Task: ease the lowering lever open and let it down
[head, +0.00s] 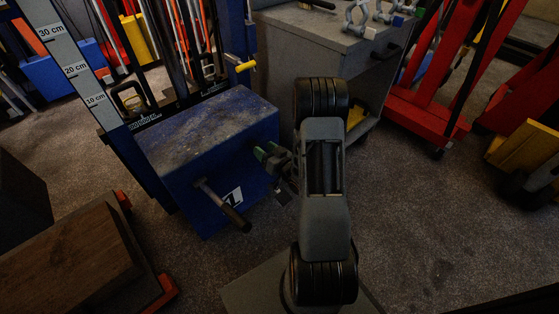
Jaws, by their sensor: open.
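A blue jack unit (205,135) with a worn top stands at the centre left. A lever with a dark grip (235,217) sticks out of its front face, angled down to the right. A small lever with a yellow grip (246,66) sticks out from the blue post behind the box. I cannot tell from looks alone which is the lowering lever. My gripper (268,158), with greenish fingertips, is open beside the right side of the blue box, apart from both levers. My arm hides part of the floor behind it; the exact gap to the box is unclear.
A height scale in centimetres (68,60) rises at the left. A wooden block (70,260) lies at the lower left by a red frame. A grey cabinet (310,35) with shackles stands behind. Red equipment (420,110) is at the right. Floor (430,220) at the right front is clear.

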